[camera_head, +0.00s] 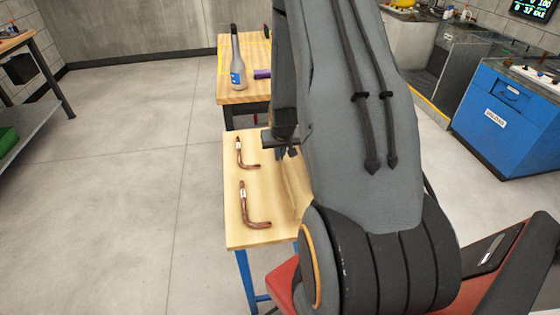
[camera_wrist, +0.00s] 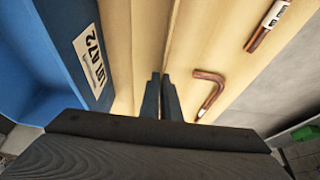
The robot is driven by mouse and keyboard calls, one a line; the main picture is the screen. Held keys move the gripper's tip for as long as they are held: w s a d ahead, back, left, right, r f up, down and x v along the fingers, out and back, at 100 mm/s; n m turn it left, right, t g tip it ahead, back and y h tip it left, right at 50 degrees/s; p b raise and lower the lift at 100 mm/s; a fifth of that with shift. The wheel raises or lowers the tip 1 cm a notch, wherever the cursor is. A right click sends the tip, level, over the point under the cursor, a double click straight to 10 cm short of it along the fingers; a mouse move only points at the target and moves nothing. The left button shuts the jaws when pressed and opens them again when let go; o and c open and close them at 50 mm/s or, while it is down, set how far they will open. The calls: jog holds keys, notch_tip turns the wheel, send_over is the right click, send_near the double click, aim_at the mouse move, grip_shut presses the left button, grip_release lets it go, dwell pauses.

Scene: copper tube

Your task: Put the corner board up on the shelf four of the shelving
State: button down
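The corner board (camera_head: 296,186) is a long tan angled strip on the wooden table, partly hidden behind my arm. In the wrist view it seems to be the tan strip (camera_wrist: 149,35) running away from the fingers, with a raised edge. My gripper (camera_head: 284,152) points down over the table beside it. In the wrist view its dark fingers (camera_wrist: 161,92) are close together, one on each side of the line of that edge. I cannot tell whether they press on the board. I cannot identify the shelving or its shelf four in these views.
Two bent copper tubes, a near one (camera_head: 248,208) and a far one (camera_head: 243,155), lie left on the table. A bottle (camera_head: 237,62) stands on another table behind. Open floor lies left.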

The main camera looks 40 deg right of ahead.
jog(key=shift+f+p, duration=0.3)
jog(key=shift+f, duration=1.2)
jog(key=shift+f, duration=0.15)
jog(key=c, duration=2)
grip_release()
